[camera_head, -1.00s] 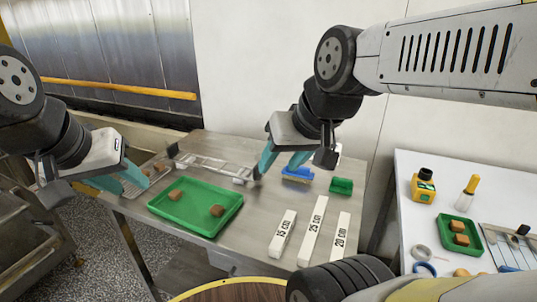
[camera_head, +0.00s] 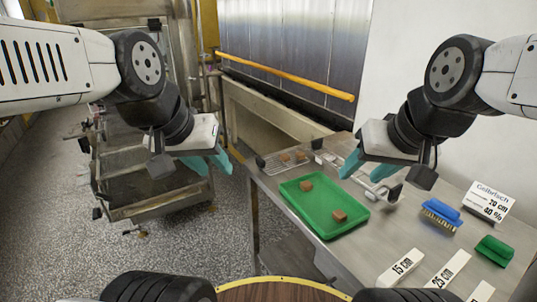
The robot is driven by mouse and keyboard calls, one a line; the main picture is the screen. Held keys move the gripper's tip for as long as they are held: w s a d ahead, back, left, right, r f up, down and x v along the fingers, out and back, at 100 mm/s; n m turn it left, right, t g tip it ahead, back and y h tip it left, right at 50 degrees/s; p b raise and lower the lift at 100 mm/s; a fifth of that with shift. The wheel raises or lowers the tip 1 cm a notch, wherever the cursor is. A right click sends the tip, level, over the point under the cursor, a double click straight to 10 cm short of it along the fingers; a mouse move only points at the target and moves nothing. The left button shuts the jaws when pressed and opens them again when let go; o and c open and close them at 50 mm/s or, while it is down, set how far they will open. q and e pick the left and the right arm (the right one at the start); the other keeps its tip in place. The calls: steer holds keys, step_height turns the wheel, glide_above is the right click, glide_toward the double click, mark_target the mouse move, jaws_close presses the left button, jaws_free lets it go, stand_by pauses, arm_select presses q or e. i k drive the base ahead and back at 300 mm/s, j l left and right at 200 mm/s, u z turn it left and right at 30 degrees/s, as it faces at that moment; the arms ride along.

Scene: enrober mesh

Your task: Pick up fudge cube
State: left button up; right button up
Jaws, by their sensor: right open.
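Two brown fudge cubes lie apart in the green tray (camera_head: 313,220) on the steel table: one cube (camera_head: 306,184) at the back, one (camera_head: 339,215) nearer the right side. More brown cubes (camera_head: 284,157) sit on a wire mesh (camera_head: 268,164) at the table's far left end. My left gripper (camera_head: 212,163) hangs left of the table, pointing right, apart from the mesh and tray; its finger gap is unclear. My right gripper (camera_head: 367,173) is open above the table, behind and right of the tray, touching no cube that I can see.
A metal frame (camera_head: 378,191) lies beneath my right gripper. A metal machine (camera_head: 150,185) stands on the left.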

mark_target(284, 158)
steer(key=i+j, duration=0.8)
steer(key=j, duration=0.15)
steer(key=z, duration=0.05)
